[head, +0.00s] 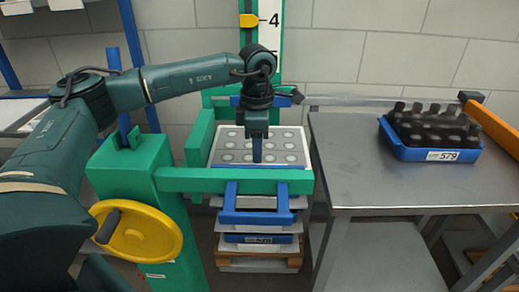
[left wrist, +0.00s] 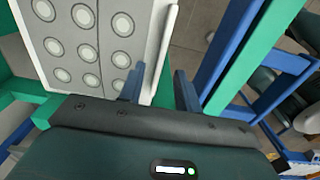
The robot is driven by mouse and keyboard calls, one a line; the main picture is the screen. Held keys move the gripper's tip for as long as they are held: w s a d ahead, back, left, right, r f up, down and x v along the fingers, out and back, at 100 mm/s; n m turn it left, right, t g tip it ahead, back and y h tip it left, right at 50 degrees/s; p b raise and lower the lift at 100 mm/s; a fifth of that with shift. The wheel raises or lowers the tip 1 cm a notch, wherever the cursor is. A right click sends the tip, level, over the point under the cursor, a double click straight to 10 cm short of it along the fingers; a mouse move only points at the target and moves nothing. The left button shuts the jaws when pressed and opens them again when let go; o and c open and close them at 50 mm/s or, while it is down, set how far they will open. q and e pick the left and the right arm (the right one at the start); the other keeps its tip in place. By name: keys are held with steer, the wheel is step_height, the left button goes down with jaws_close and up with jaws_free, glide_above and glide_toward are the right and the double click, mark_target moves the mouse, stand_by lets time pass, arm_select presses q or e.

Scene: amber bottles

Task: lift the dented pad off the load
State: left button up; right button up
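The dented pad (head: 231,152) is a pale grey sheet with rows of round dents. It lies on top of the stacked load inside a green frame. It also shows in the left wrist view (left wrist: 66,48), with a raised white rim (left wrist: 163,50) along one side. My left gripper (head: 257,158) points down at the pad's near right part in the head view. In the left wrist view its two blue fingers (left wrist: 159,72) stand apart, with the white rim between them. I cannot tell whether either finger touches the rim. My right gripper is not in view.
Green frame bars (head: 235,180) surround the load, with a yellow handwheel (head: 137,231) at the left. Blue trays (head: 257,216) show lower in the stack. A metal table (head: 350,150) at the right holds a blue tray (head: 430,154) of dark bottles; its left half is clear.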

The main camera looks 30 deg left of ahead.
arm_select(q)
step_height(320, 180, down, 4)
steer(key=shift+d+f, duration=0.1)
steer(key=shift+c, duration=0.4)
jaws_close()
